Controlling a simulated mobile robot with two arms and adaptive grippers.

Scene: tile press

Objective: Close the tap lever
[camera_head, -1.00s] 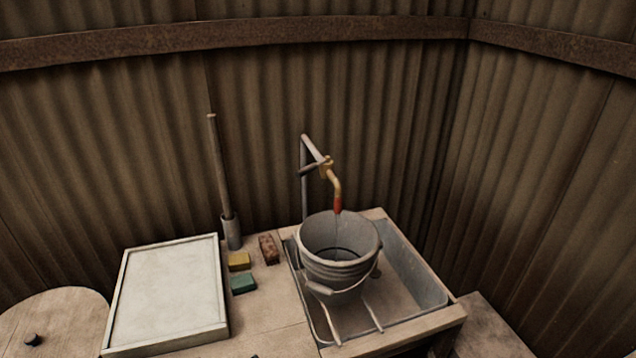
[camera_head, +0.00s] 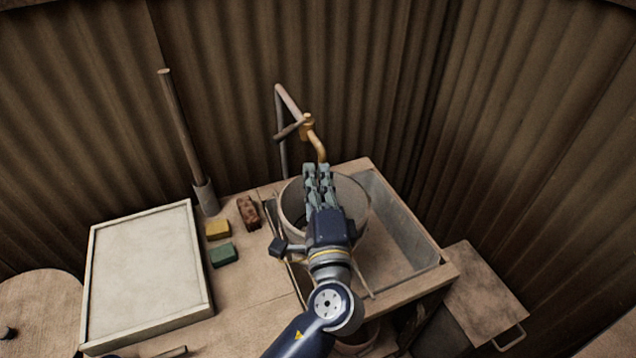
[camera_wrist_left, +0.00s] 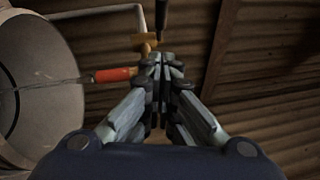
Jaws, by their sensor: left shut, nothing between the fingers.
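The brass tap (camera_head: 318,146) hangs from a bent pipe at the back wall. Its lever (camera_head: 290,131) points out to the left from the valve. In the left wrist view the brass valve (camera_wrist_left: 146,42) and red nozzle (camera_wrist_left: 112,75) show, and a thin water stream (camera_wrist_left: 45,84) runs from the nozzle into the bucket. My left gripper (camera_head: 318,170) is shut and empty, over the bucket and just below the tap; its fingertips (camera_wrist_left: 160,65) are close to the valve. Whether they touch it I cannot tell. The gripper hides the red nozzle in the head view.
A grey bucket (camera_head: 358,196) stands in the sink tray (camera_head: 405,222). Left of it lie a brown brick (camera_head: 248,212), a yellow block (camera_head: 217,229) and a green block (camera_head: 223,254). A framed board (camera_head: 150,270) lies further left. A pole (camera_head: 181,130) stands behind.

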